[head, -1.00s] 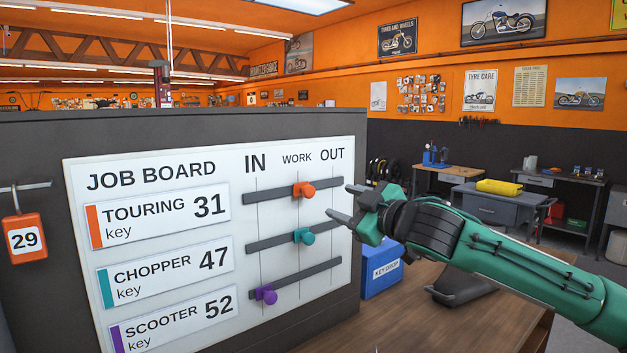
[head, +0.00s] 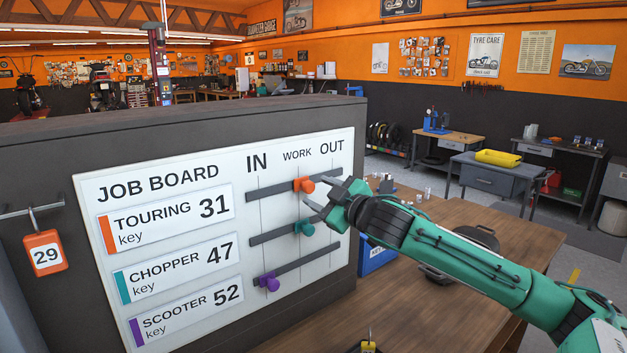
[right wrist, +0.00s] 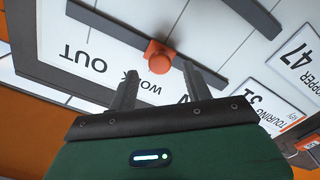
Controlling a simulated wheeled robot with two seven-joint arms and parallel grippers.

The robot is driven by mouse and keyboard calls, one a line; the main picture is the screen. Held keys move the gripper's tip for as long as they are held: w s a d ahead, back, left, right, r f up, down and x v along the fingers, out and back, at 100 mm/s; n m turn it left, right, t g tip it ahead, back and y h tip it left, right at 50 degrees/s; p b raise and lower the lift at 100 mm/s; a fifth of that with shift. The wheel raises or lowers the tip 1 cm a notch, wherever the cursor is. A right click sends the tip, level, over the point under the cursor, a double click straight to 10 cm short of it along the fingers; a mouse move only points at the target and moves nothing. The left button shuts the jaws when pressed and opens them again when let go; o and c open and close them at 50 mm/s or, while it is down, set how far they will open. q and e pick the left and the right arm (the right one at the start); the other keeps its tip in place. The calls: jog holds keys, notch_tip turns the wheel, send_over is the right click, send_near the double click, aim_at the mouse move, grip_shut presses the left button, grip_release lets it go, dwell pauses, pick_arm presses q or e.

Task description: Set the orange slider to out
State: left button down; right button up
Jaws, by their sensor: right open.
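The orange slider (head: 304,184) sits on the top track of the job board (head: 165,176), at the WORK line between IN and OUT. It also shows in the right wrist view (right wrist: 159,58), just beyond and between my finger tips. My right gripper (head: 317,194) is open beside the orange slider, with a finger near it on the right. I cannot tell from the head view whether a finger touches it. The teal slider (head: 304,228) is at WORK on the middle track. The purple slider (head: 268,283) is at IN on the bottom track. My left gripper is not in view.
An orange tag marked 29 (head: 45,254) hangs on a hook at the left. A blue box (head: 376,256) stands right of the board on a wooden table (head: 440,300). A dark object lies on the table behind my right arm.

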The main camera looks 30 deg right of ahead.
aim_at(310, 188)
jog(key=shift+w+a+p, duration=0.15)
jog(key=shift+w+p, duration=0.4)
jog(key=shift+w, duration=0.95)
grip_shut()
